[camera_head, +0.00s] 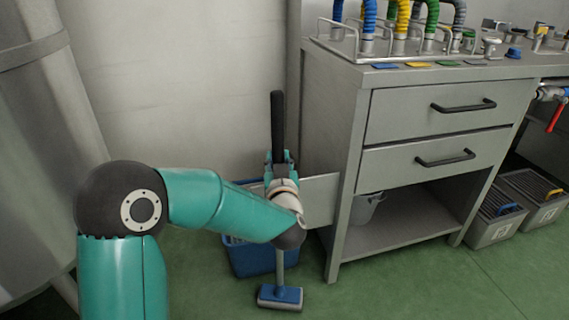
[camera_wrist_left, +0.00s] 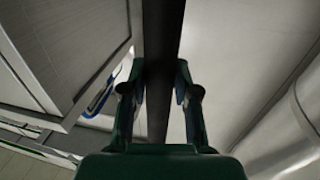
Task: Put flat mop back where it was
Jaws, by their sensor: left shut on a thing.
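The flat mop stands about upright in the head view, with a black upper handle (camera_head: 277,128), a grey lower pole and a blue head (camera_head: 281,297) at the green floor. I cannot tell whether the head touches the floor. My left gripper (camera_head: 280,160) is shut on the handle below its black top. In the left wrist view the dark handle (camera_wrist_left: 162,60) runs between the fingers of my left gripper (camera_wrist_left: 163,85). My left forearm hides part of the pole. My right gripper is not in view.
A blue crate (camera_head: 252,262) stands on the floor behind the mop. A grey steel cabinet (camera_head: 420,150) with two drawers stands to the right, with a bucket (camera_head: 364,208) on its lower shelf. A large metal tank (camera_head: 45,130) is at the left. Green floor is free in front.

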